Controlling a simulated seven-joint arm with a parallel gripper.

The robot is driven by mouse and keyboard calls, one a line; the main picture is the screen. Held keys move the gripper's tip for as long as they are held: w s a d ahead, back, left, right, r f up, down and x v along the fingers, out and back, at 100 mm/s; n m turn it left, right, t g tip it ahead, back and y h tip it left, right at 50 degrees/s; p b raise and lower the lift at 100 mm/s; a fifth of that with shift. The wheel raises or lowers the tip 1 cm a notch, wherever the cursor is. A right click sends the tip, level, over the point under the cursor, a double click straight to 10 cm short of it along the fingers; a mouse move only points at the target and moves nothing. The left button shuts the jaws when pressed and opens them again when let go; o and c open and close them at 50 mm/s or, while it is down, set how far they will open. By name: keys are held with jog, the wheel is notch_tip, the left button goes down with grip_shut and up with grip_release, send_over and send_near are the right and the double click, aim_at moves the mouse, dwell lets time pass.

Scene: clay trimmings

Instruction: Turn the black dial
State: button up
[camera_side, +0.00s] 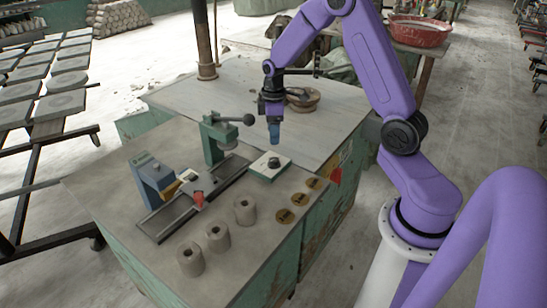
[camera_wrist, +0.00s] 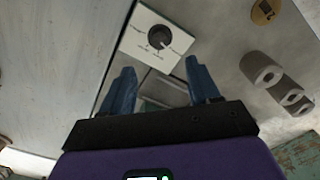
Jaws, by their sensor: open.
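The black dial (camera_wrist: 159,37) sits on the white face of a small control box (camera_wrist: 134,43) with printed marks around it. In the side view the dial (camera_side: 273,162) is on top of the box (camera_side: 262,172), which stands on the grey table. My gripper (camera_side: 273,133) is above the box and apart from the dial, its blue fingers pointing down. In the wrist view my gripper (camera_wrist: 161,85) is open with nothing between its fingers, and the dial shows beyond the fingertips.
A green press (camera_side: 215,140) with a black-knobbed lever stands left of the box. A blue-grey machine (camera_side: 152,178) and a dark rail are farther left. Several clay cylinders (camera_side: 217,237) stand in front.

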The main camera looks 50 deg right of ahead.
aim_at(274, 159)
notch_tip(274, 159, down, 10)
jog(key=shift+f, duration=0.2)
dwell(0.3)
jog(key=c, duration=1)
